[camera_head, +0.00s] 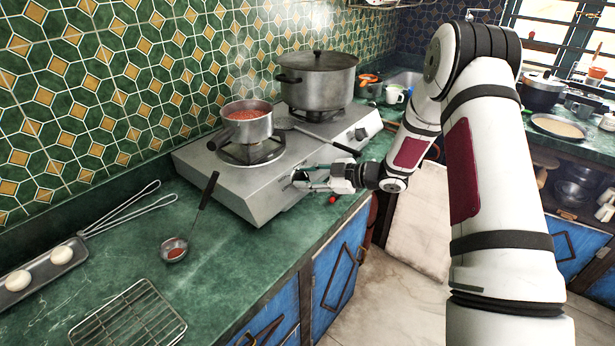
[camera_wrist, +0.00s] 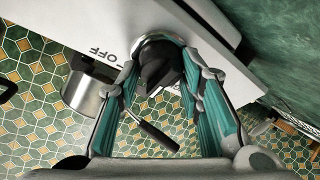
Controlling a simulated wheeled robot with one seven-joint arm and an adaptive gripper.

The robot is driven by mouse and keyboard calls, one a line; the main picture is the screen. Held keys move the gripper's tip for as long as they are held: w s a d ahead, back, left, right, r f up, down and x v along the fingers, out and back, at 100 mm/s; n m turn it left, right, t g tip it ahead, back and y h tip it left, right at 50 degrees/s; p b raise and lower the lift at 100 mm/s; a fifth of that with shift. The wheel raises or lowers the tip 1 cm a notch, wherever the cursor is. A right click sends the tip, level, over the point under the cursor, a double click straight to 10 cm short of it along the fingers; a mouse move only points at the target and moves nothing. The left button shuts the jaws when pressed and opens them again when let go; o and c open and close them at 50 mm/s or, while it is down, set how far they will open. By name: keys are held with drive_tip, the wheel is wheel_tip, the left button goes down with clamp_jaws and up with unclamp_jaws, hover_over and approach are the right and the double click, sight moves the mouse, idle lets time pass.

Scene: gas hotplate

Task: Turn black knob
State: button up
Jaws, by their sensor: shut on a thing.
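The black knob (camera_wrist: 158,66) sits on the front face of the gas hotplate (camera_wrist: 60,22), beside "OFF" lettering in the wrist view. My gripper (camera_wrist: 160,80) has its two fingers on either side of the knob and is shut on it. In the head view my gripper (camera_head: 300,180) is at the front face of the silver gas hotplate (camera_head: 228,186), at its left burner's side. The gripped knob is mostly hidden there by the fingers. Another knob (camera_head: 360,134) shows at the right part of the hotplate front.
A small pan of red sauce (camera_head: 247,128) stands on the left burner and a large lidded pot (camera_head: 316,82) on the right one. A ladle (camera_head: 174,248), a wire rack (camera_head: 128,318) and a tray with white balls (camera_head: 40,275) lie on the green counter.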

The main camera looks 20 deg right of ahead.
drive_tip(key=shift+s+d+f+m, duration=0.15)
drive_tip(key=shift+f+m, duration=0.1)
drive_tip(key=shift+m, duration=0.35)
drive_tip(key=o, duration=1.1)
drive_tip(key=shift+o, duration=0.2)
drive_tip(key=shift+r, duration=0.1)
drive_tip(key=shift+t, duration=0.3)
drive_tip(key=v, duration=1.1)
drive_tip(key=shift+s+d+r, duration=0.2)
drive_tip(key=shift+d+r, duration=0.05)
